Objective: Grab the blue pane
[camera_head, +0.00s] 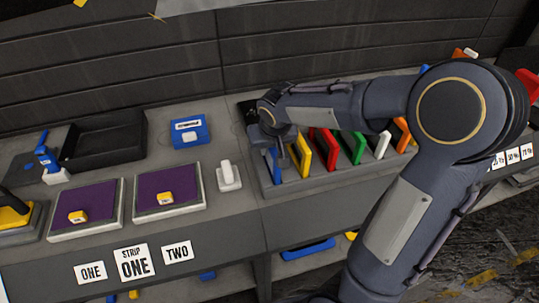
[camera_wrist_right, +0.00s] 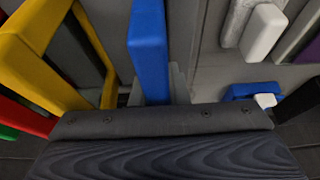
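The blue pane (camera_head: 273,166) stands upright at the left end of a grey rack (camera_head: 268,190) of coloured panes in the head view. My right gripper (camera_head: 271,130) reaches in from the right and points down at the top of the blue pane. In the right wrist view the blue pane (camera_wrist_right: 149,42) runs from the top edge down to the dark gripper body (camera_wrist_right: 160,125), close against it. The fingertips are hidden, so I cannot tell whether they touch the pane. My left gripper is not in view.
A yellow pane (camera_head: 299,155) stands just right of the blue one, then red (camera_head: 325,150), green (camera_head: 352,147) and white panes. A white-handled block (camera_head: 228,175) is to the left. Two purple-topped trays (camera_head: 168,188) and an empty black bin (camera_head: 104,137) lie further left.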

